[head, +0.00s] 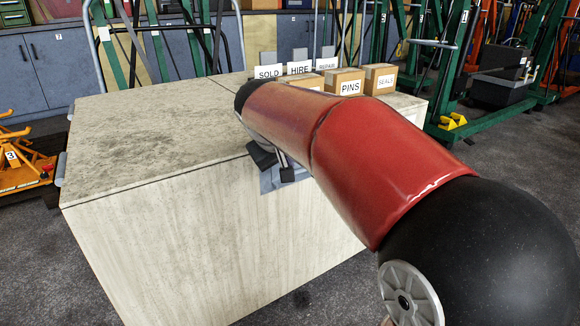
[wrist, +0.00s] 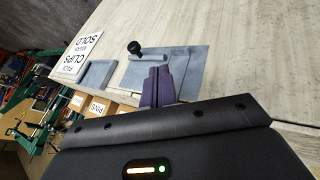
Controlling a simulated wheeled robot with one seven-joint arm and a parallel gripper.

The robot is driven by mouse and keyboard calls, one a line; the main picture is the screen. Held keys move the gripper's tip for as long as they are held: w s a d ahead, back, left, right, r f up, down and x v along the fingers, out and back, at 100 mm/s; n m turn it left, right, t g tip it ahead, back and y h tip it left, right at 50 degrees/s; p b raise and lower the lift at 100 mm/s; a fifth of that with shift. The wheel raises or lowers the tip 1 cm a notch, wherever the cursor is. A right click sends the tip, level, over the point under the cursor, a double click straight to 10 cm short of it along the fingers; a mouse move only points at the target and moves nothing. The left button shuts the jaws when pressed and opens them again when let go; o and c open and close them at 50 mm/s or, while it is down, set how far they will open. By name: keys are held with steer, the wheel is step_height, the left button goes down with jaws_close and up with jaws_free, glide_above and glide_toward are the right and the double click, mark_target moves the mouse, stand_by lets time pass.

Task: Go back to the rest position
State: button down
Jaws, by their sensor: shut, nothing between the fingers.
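My gripper (wrist: 160,77) shows in the wrist view with its two purple fingers together and nothing between them. The fingertips overlap a blue-grey flat sheet or mat (wrist: 194,70) on the pale bench top; I cannot tell whether they touch it. A black round knob (wrist: 134,47) is beside a rolled or raised part of that sheet. In the head view my red arm reaches from the lower right across the bench (head: 150,130). It hides most of my gripper and the mat, of which a blue-grey piece (head: 268,183) shows near the bench's front edge.
The left bench top is clear. An orange jack (head: 22,165) stands at left, green frames (head: 455,70) behind.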

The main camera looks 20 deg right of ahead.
steer(key=shift+s+a+r, duration=0.15)
steer(key=shift+s+r, duration=0.05)
steer(key=shift+r, duration=0.15)
steer(key=s+f+m+y+p, duration=0.1)
steer(key=s+f+y+p, duration=0.1)
steer(key=s, duration=1.1)
steer(key=s+f+m+y+p, duration=0.1)
steer(key=s+p, duration=0.3)
steer(key=s, duration=0.9)
steer(key=shift+s+f+g+y, duration=0.25)
steer(key=shift+f+y, duration=0.25)
steer(key=shift+f, duration=0.3)
